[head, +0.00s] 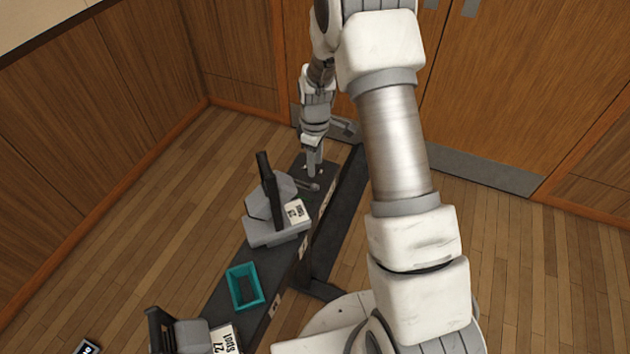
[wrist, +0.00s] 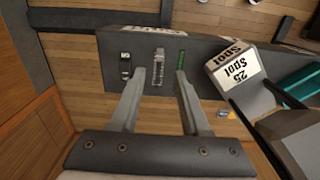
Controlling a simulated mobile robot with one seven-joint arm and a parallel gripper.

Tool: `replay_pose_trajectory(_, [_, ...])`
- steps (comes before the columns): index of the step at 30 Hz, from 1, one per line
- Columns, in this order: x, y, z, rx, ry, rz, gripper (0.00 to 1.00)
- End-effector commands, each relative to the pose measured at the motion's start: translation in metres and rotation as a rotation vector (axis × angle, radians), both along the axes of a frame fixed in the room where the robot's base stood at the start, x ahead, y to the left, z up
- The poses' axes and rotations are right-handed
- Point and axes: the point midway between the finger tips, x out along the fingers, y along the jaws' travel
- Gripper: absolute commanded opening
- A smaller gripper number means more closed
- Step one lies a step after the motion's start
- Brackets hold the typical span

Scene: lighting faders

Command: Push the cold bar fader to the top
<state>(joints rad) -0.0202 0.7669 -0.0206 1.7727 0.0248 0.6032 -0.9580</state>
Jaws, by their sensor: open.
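In the wrist view, a dark bench end bears three strips side by side: a dark one with a pale and black piece (wrist: 125,66) at left, a grey ladder-like one (wrist: 160,66) in the middle, and a green one (wrist: 181,60) at right. I cannot read any marking that says which is the cold bar fader. My gripper (wrist: 160,74) is open and empty, its fingertips either side of the middle strip. I cannot tell whether it touches anything. In the head view my gripper (head: 314,168) points down over the bench's far end, hiding most of the strips.
The long dark bench (head: 222,300) bears a grey device with a black upright handle (head: 271,190) and white label, a teal tray (head: 245,287), and another labelled device (head: 190,335). The labelled device (wrist: 237,66) stands right of my fingers in the wrist view. Wooden walls stand behind.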

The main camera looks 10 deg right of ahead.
Motion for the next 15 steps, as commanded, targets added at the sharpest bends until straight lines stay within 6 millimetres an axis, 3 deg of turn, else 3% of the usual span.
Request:
replay_pose_trajectory(6, [0.0,0.0,-0.048,0.0,0.002,-0.001,0.46])
replay_pose_trajectory(15, [0.0,0.0,-0.082,0.001,-0.001,-0.001,0.46])
